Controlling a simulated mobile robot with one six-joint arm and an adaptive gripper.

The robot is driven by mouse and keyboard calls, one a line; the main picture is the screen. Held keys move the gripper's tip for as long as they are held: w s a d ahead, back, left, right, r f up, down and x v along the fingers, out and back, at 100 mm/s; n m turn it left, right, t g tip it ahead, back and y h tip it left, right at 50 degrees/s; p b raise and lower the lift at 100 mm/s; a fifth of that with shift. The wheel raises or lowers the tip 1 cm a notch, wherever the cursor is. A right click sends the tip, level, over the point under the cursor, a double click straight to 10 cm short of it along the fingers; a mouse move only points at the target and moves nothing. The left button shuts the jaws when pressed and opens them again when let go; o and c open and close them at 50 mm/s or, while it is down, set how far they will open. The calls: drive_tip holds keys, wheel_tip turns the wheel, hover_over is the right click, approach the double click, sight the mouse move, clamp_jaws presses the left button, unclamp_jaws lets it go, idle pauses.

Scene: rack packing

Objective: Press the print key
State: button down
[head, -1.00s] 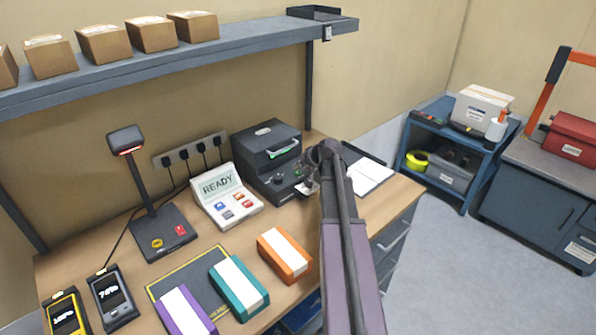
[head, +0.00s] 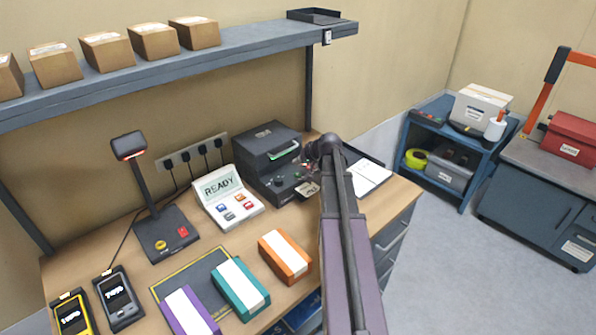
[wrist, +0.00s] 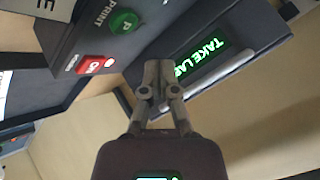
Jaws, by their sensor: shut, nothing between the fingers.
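The label printer (head: 262,150) is a dark box on the bench, right of the white READY terminal. My gripper (wrist: 160,68) is shut and empty, close to the printer and apart from the print key in the picture. A pale label-like piece (head: 307,190) shows at the printer's front in the head view. My arm hides part of that area.
The READY terminal (head: 228,197) and a scanner stand (head: 165,232) stand to the left. Orange (head: 285,257), teal (head: 240,288) and purple (head: 190,312) boxes lie in front. A shelf (head: 180,62) with cartons hangs above.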

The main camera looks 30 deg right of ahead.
drive_tip(key=shift+r+p, duration=0.8)
drive_tip(key=shift+r, duration=0.3)
drive_tip(key=s+a+f+n+g, duration=0.2)
drive_tip(key=s+a, duration=0.1)
drive_tip(key=a, duration=0.7)
drive_tip(key=s+a+f+n+g, duration=0.1)
drive_tip(key=s+a+f+g, duration=0.15)
drive_tip(key=a, duration=0.75)
drive_tip(key=s+a+n+g, duration=0.1)
drive_tip(key=s+a, duration=0.3)
drive_tip(key=a, duration=0.1)
drive_tip(key=s+a+f+n+g+h, duration=0.1)
drive_tip(key=s+a+g, duration=0.1)
drive_tip(key=s+a, duration=0.2)
drive_tip(key=s+a+n+g, duration=0.1)
drive_tip(key=s+a, duration=0.4)
drive_tip(key=shift+s+a+f+h, duration=0.15)
drive_tip(key=shift+a+h, duration=0.2)
drive_tip(key=shift+h, duration=0.05)
drive_tip(key=shift+s+a+g, duration=0.25)
drive_tip(key=shift+s+a, duration=0.05)
drive_tip(key=shift+s, duration=0.1)
